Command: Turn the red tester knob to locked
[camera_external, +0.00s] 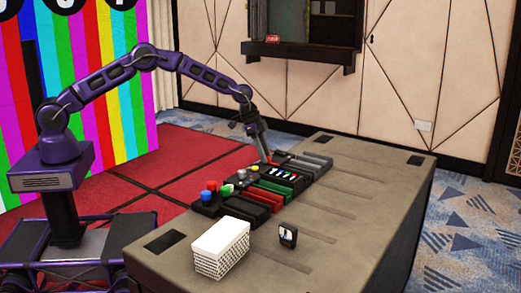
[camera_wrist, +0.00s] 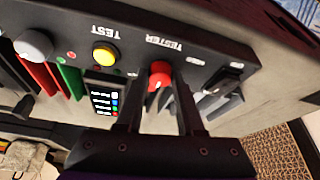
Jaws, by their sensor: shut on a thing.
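The red tester knob (camera_wrist: 160,76) sits on a dark panel (camera_wrist: 205,66) under the printed word TESTER in the wrist view. A pale mark shows on the knob's face. My gripper (camera_wrist: 158,92) is shut on the knob, with one finger on each side of it. In the external view my gripper (camera_external: 267,158) reaches down to the far part of the panel row on the table. The knob there is mostly hidden by the fingers, and its exact setting is hard to read.
A yellow button (camera_wrist: 105,54) and a white knob (camera_wrist: 33,45) sit along the same panel. The long table (camera_external: 365,190) also holds a white box (camera_external: 220,248) and a small black device (camera_external: 288,235). The table's right side is mostly clear.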

